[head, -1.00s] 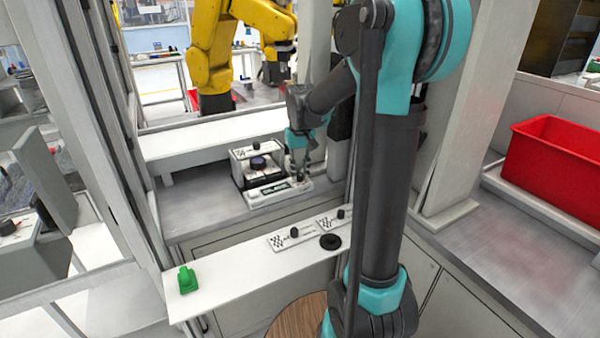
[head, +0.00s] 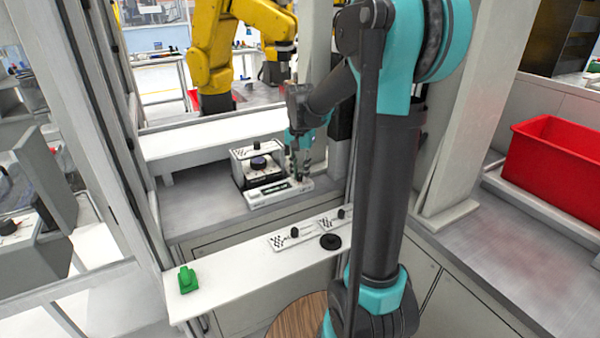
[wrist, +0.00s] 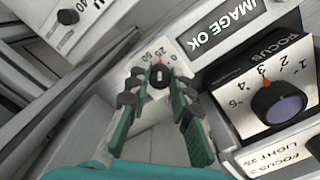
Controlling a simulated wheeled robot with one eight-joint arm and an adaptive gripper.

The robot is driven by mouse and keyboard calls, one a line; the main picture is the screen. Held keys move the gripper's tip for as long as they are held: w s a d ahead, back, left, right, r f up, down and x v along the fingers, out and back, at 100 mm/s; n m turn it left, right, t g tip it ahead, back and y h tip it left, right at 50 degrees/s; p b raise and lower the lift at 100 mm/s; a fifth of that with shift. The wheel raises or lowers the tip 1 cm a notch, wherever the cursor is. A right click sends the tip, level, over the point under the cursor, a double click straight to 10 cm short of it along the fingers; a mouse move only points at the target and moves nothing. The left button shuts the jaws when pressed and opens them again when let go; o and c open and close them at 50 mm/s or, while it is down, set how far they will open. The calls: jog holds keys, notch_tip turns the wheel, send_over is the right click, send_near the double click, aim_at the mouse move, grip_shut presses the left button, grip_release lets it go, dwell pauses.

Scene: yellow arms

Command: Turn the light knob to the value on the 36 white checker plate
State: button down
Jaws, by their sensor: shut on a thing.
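The light knob (wrist: 159,80) is a small dark knob on a white panel with a printed scale, seen in the wrist view. A small red mark shows at its top edge; the exact value is hard to read. My gripper (wrist: 158,90) has its green and dark fingers on both sides of this knob, shut on it. In the head view my gripper (head: 300,172) is at the right end of the white panel (head: 268,195). White checkered plates, one (head: 292,242) and another (head: 333,222), lie on the front shelf; their print is too small to read.
A focus knob (wrist: 278,102) sits beside the "IMAGE OK" display (wrist: 222,28). A label reading focus 2, light 25 (wrist: 282,158) is below it. A green object (head: 187,280) lies on the front shelf. A red bin (head: 556,165) stands at right.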

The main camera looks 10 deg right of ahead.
aim_at(300, 174)
dwell(0.4)
jog(key=c, duration=1.3)
grip_release()
jog(key=shift+c, duration=0.2)
notch_tip(300, 174, up, 12)
jog(key=shift+s, duration=0.1)
